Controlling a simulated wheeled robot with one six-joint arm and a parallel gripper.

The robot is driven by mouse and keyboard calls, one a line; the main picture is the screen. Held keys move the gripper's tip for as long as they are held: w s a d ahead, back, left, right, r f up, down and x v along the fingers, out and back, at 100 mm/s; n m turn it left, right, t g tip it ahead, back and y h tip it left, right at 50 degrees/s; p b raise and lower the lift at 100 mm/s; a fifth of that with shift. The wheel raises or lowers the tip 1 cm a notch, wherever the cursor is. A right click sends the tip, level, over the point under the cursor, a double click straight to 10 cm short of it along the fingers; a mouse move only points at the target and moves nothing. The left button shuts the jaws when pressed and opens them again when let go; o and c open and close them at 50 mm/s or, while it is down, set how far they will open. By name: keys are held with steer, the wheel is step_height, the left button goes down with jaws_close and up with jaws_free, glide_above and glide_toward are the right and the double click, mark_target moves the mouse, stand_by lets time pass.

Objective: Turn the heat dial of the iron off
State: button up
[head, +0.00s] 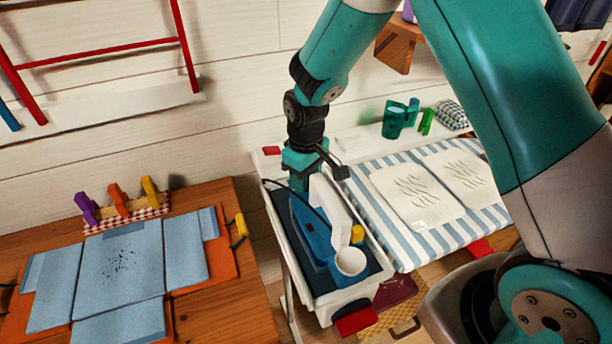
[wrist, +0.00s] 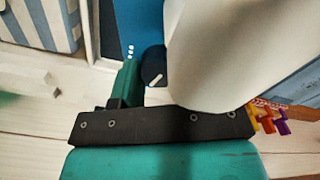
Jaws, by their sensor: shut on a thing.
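The iron has a blue body (head: 312,232) and a white upper part (head: 335,210), and it rests on a narrow tray-like stand. In the wrist view the heat dial (wrist: 153,66) is a dark round knob with a white pointer line. A few white dots mark the blue body (wrist: 143,22) beside it. My gripper (head: 301,172) reaches down from above at the far end of the iron. Its left finger (wrist: 128,82) touches or nearly touches the dial. The large white part of the iron (wrist: 225,55) hides the other finger. The gripper is shut on the dial.
A striped ironing surface (head: 400,240) lies close on the right. A wooden table (head: 230,310) with folded blue cloth stands left. The wall is close behind.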

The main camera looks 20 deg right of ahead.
stand_by(0.3)
steer(key=o, duration=0.9)
steer(key=shift+o, duration=0.2)
step_height(320, 180, up, 17)
steer(key=b, duration=0.1)
steer(key=shift+r+b, duration=0.2)
steer(key=shift+b, duration=0.1)
